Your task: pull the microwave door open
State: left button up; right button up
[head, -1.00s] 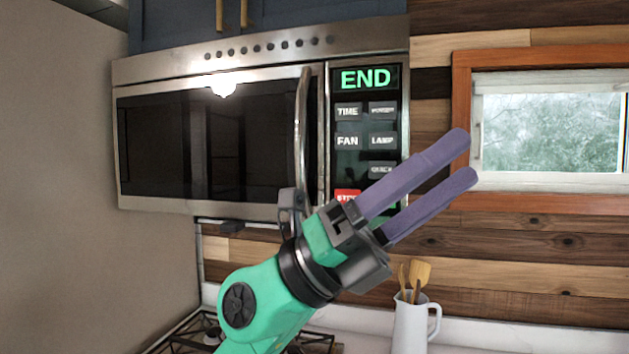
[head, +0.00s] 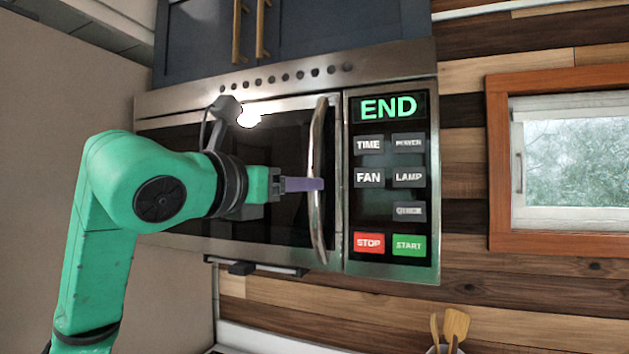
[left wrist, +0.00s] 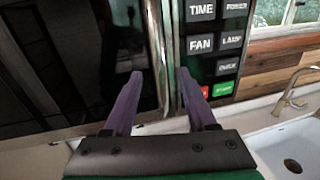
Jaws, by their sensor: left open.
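The microwave (head: 285,75) is mounted on the wall under dark cabinets, and its door looks shut in the head view. Its upright steel handle (head: 317,180) runs along the door's right edge, beside the button panel (head: 389,175). My left gripper (head: 305,184) is at the handle's mid-height, its purple fingers partly overlapping the handle. In the left wrist view the two fingers of the left gripper (left wrist: 158,88) are spread apart. The handle (left wrist: 158,45) shows between and beyond them; I cannot tell whether they touch it. My right gripper is not in view.
Dark cabinets (head: 320,35) with brass handles are directly above. A wood-framed window (head: 566,150) is to the right. Wooden utensils (head: 454,326) stand at the bottom right. A white sink (left wrist: 294,145) with a faucet shows in the left wrist view.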

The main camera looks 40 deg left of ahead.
pick_arm(q)
jog(key=w, duration=0.3)
jog(key=w+a+p, duration=0.1)
jog(key=w, duration=0.1)
jog(key=shift+w, duration=0.2)
jog(key=shift+s+d, duration=0.1)
grip_shut()
dwell(1.0)
